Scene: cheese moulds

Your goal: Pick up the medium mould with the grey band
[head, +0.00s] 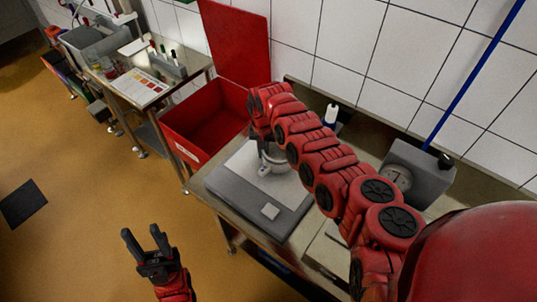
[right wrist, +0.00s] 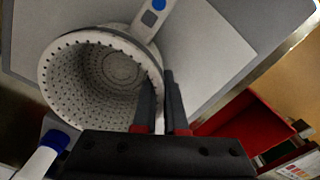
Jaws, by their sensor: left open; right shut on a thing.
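A white perforated mould (head: 275,160) is at the grey scale's light plate in the head view, partly hidden by my right arm. In the right wrist view the mould (right wrist: 90,75) shows its open mouth and holed inside. My right gripper (right wrist: 159,84) is shut on its wall, one finger inside the rim and one outside. My left gripper (head: 146,242) is open and empty over the floor, apart from the mould.
The grey scale (head: 238,202) lies on the bench. A red crate (head: 190,150) with a raised lid stands left of it. A white bottle (head: 330,115) and a grey dial device (head: 418,175) are near the wall. A side table (head: 140,88) holds a chart and bottles.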

